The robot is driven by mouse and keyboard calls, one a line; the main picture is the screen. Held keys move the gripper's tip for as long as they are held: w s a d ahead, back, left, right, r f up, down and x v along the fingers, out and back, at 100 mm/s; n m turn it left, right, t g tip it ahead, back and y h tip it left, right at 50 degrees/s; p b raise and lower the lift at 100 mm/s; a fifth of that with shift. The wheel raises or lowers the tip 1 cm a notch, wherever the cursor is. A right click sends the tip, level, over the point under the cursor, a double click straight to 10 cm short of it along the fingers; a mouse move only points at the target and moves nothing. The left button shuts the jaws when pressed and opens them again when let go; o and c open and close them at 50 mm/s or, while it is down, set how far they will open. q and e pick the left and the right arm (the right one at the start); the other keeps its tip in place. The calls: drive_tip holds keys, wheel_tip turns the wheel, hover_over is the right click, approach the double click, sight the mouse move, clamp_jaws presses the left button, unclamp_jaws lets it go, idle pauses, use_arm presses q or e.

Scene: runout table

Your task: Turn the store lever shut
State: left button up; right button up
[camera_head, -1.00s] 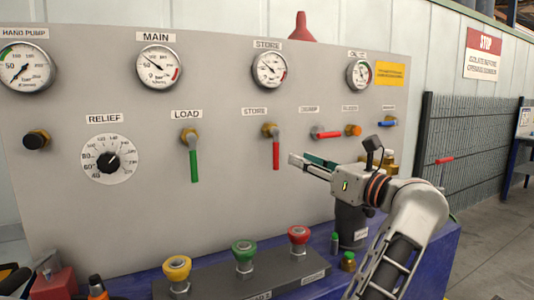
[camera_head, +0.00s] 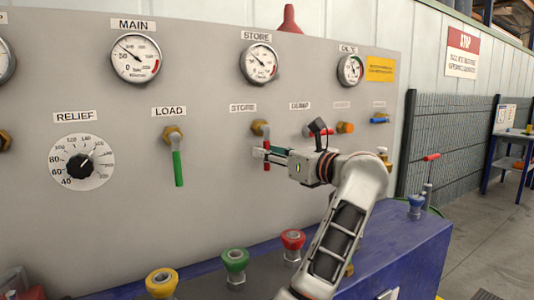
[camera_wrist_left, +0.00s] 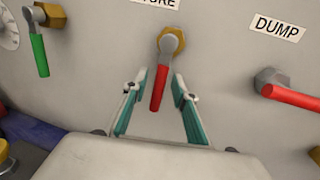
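The store lever (camera_head: 267,138) has a red handle on a brass fitting under the lower STORE label. It hangs straight down, and my gripper partly covers it in the head view. In the left wrist view the red handle (camera_wrist_left: 159,88) hangs between the two fingers, with a gap visible on both sides. My left gripper (camera_head: 262,153) is open around the lever, and its teal-padded fingers (camera_wrist_left: 160,92) also show in the wrist view. My right gripper is in neither view.
The green LOAD lever (camera_head: 178,168) hangs down to the left. The red DUMP lever (camera_wrist_left: 292,97) lies nearly sideways to the right. Yellow, green and red knobs (camera_head: 235,260) stand below on the bench. The panel between LOAD and STORE is clear.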

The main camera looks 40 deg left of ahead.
use_arm(q)
drive_tip(key=shift+w+a, duration=0.15)
drive_tip(key=shift+a, duration=0.4)
clamp_jaws()
